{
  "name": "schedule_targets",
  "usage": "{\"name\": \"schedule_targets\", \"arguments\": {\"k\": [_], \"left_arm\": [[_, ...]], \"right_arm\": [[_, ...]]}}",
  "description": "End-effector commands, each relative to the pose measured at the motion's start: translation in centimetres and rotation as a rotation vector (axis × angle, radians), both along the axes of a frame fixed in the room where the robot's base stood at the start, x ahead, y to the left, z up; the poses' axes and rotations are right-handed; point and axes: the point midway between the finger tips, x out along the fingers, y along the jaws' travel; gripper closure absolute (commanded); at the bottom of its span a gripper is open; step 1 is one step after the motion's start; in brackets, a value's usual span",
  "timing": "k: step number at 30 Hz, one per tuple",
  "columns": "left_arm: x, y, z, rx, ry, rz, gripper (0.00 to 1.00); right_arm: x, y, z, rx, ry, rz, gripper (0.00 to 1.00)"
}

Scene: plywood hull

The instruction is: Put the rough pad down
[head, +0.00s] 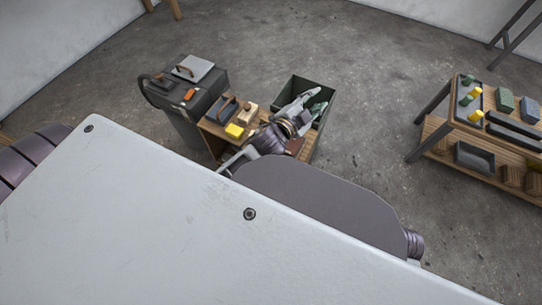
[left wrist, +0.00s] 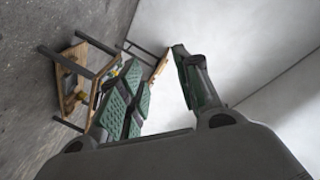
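My left gripper (head: 314,100) is over the dark green bin (head: 326,83) at the right end of a small wooden stand. I see nothing held. A flat reddish-brown piece (head: 295,146) lies at the stand's edge beside my wrist; it may be the rough pad, but I cannot tell. My right gripper is not in view.
The wooden stand (head: 213,132) also holds a yellow block (head: 235,131), a beige block (head: 248,111) and a dark handled tool (head: 223,107). A dark grey cart (head: 182,108) stands at its left. A two-level bench (head: 433,146) with several items stands right. Floor between is clear.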

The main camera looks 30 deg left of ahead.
Motion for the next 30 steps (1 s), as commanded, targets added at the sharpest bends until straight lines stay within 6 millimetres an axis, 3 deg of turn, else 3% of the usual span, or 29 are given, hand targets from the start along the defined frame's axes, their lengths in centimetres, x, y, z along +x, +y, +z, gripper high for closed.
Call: {"name": "schedule_targets", "arguments": {"k": [8, 18, 24, 30], "left_arm": [[-4.5, 3.1, -7.8, -0.197, 0.37, 0.145, 0.67], [-13.5, 4.3, -15.7, -0.407, 0.828, 0.291, 0.67], [-18.9, 4.1, -18.3, -0.494, 1.051, 0.348, 0.67], [-21.3, 3.9, -19.0, -0.529, 1.144, 0.37, 0.67]], "right_arm": [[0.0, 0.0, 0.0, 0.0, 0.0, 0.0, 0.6], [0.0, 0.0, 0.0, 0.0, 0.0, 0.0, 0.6], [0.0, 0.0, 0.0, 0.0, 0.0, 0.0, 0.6], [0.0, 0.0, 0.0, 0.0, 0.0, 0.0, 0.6]]}}
